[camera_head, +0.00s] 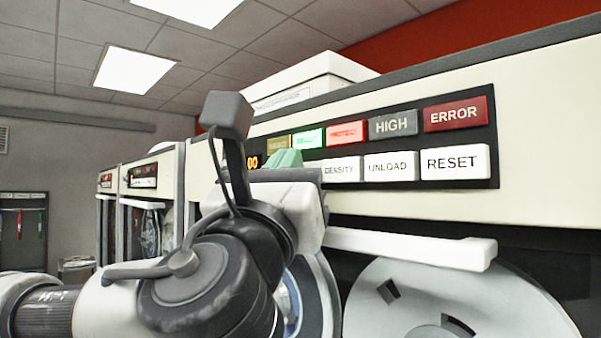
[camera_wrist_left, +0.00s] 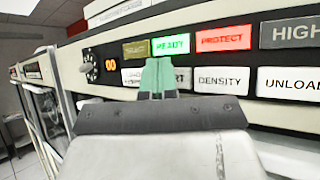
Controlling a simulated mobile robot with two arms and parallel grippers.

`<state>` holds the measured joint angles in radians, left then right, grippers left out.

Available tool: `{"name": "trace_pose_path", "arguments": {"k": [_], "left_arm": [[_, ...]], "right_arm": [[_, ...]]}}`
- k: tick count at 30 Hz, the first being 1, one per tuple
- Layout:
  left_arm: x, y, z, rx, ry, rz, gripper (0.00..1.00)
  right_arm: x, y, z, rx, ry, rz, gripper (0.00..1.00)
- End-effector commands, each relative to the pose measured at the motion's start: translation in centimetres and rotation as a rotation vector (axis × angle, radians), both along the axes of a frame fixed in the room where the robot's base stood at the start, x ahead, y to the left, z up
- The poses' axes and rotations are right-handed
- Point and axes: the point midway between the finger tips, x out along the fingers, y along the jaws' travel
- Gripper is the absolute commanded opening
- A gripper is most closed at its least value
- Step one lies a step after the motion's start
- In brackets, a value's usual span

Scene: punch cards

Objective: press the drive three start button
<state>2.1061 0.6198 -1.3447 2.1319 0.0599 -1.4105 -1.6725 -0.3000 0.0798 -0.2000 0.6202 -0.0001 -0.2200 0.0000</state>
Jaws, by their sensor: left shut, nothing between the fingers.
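The start button is a white key in the lower row of the drive's panel; its right end with the letters "RT" (camera_wrist_left: 184,79) shows in the left wrist view. My left gripper (camera_wrist_left: 157,77) is shut and empty, with green fingertips in front of the start button, hiding much of it. In the head view the green tips of the left gripper (camera_head: 286,159) overlap the panel left of the DENSITY key (camera_head: 340,169). I cannot tell whether the tips touch the button. My right gripper is in neither view.
Above the white keys are a lit green READY lamp (camera_wrist_left: 171,46) and a lit red PROTECT lamp (camera_wrist_left: 223,38). An UNLOAD key (camera_head: 391,167) and RESET key (camera_head: 455,162) lie to the right. A white ledge (camera_head: 410,247) and tape reel (camera_head: 400,310) are below. Other drives stand left.

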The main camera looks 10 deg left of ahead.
Motion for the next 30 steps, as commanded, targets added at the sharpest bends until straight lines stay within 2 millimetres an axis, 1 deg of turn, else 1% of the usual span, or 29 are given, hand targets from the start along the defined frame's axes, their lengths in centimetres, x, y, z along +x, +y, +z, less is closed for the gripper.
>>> {"name": "trace_pose_path", "arguments": {"k": [13, 24, 30], "left_arm": [[0.1, 0.0, -0.1, 0.001, 0.002, -0.001, 0.0], [-1.3, 1.0, -0.2, 0.0, 0.0, 0.0, 0.0], [-1.4, 1.1, -0.1, 0.0, 0.001, 0.0, 0.0]], "right_arm": [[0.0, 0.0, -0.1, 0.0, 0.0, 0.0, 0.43], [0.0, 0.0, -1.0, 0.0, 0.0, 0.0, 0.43], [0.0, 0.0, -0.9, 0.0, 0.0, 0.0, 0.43]]}}
